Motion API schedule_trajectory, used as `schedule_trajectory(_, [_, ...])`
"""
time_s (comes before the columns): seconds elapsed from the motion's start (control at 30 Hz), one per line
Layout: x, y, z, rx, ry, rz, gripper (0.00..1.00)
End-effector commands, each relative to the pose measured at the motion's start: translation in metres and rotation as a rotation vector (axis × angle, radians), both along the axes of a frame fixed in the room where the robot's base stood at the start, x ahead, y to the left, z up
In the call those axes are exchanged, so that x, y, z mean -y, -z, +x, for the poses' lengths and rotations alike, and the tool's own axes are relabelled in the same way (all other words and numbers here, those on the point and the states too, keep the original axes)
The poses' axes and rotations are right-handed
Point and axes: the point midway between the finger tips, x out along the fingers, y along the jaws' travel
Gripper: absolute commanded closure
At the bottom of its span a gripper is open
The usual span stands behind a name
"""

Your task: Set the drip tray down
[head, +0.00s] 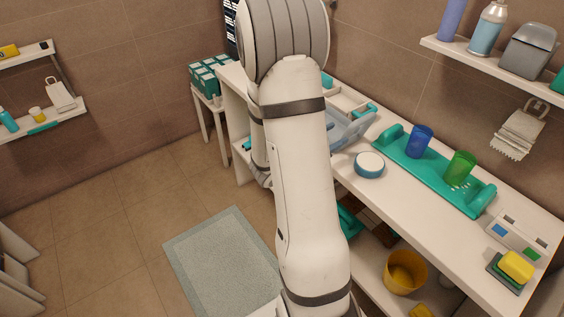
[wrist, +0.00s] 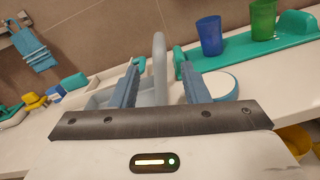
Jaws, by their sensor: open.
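The teal tray with raised ends (head: 405,163), which I take to be the drip tray, lies flat on the white counter. It bears a blue cup (head: 419,140) and a green cup (head: 459,168), both upright. The tray also shows at the upper right of the wrist view (wrist: 290,44). My gripper (wrist: 162,80) is open, with its two blue fingers left of the tray and apart from it. A pale grey upright piece (wrist: 160,58) shows between the fingers; I cannot tell whether it is touched. In the head view my arm hides the gripper.
A round white-topped blue tub (head: 369,165) stands left of the tray. A blue-grey bin (head: 352,130) is further back. A yellow sponge (head: 516,264) lies at the counter's near right end. A wall shelf (head: 500,68) holds bottles above. A yellow bucket (head: 405,272) stands below the counter.

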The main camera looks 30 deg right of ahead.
Motion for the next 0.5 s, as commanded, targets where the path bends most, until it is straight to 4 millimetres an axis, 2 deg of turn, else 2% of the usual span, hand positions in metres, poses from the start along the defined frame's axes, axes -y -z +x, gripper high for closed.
schedule_trajectory(0.13, [-0.008,-0.015,-0.019,0.078,0.099,0.056,0.58])
schedule_trajectory(0.27, [-0.032,-0.028,-0.054,0.233,0.274,0.195,0.58])
schedule_trajectory(0.4, [-0.075,-0.03,-0.088,0.442,0.464,0.416,0.58])
schedule_trajectory(0.5, [-0.115,-0.026,-0.103,0.595,0.578,0.602,0.58])
